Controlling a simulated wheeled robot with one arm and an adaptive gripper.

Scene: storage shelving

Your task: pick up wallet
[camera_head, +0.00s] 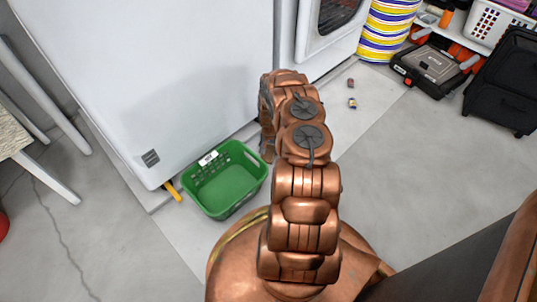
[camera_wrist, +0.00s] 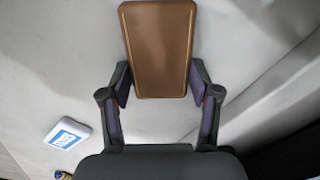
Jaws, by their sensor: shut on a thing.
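The brown wallet (camera_wrist: 159,45) is a flat, rounded rectangle in the upper middle of the wrist view. My gripper (camera_wrist: 159,86) is shut on it, with one dark finger against each long side near its lower end. The wallet's far end points away from my gripper. In the camera_head view my copper arm hides both the wallet and the gripper.
A green basket (camera_head: 225,184) stands left of my arm against a large white appliance (camera_head: 180,80). Two small items (camera_head: 351,83) (camera_head: 352,103) lie on the floor. A toolbox (camera_head: 432,66) and black case (camera_head: 505,85) are right. A white-blue box (camera_wrist: 67,134) shows in the wrist view.

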